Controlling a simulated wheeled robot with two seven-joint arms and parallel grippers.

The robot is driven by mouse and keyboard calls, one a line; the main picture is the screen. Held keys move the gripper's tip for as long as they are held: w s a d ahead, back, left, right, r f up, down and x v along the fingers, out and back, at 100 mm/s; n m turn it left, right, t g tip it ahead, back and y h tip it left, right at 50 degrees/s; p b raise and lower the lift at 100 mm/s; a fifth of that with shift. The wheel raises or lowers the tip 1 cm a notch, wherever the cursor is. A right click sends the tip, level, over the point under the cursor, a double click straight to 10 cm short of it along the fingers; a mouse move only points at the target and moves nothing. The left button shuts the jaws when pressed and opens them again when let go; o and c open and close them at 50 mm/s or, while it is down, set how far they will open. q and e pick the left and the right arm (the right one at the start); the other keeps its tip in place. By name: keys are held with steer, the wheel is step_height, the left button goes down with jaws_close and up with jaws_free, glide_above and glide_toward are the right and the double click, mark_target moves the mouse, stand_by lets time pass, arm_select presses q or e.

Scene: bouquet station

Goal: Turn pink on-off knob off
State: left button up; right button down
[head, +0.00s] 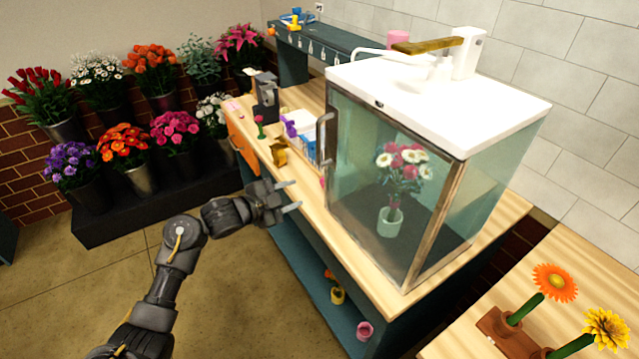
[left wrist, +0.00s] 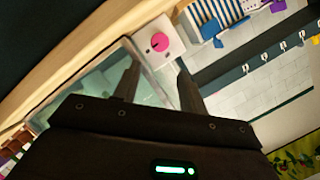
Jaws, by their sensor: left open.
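The pink knob (left wrist: 159,42) is round and sits on a white panel (left wrist: 153,36) in the left wrist view, with a dark mark on its face. In the head view a small pink spot that looks like the knob (head: 322,181) shows at the near left edge of the glass case (head: 370,170). My left gripper (head: 291,196) is open and empty, to the left of that spot and apart from it. In the left wrist view its two fingers (left wrist: 159,72) point toward the knob, which lies beyond the tips. My right gripper is in neither view.
Small items and a gold object (head: 279,152) lie on the wooden counter (head: 360,250). Buckets of flowers stand at the left. Open floor lies below my arm.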

arm_select(q)
steer(key=p+x, duration=0.1)
steer(key=x, duration=1)
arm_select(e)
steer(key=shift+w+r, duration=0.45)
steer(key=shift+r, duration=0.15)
arm_select(q)
steer(key=shift+a, duration=0.1)
steer(key=c, duration=0.7)
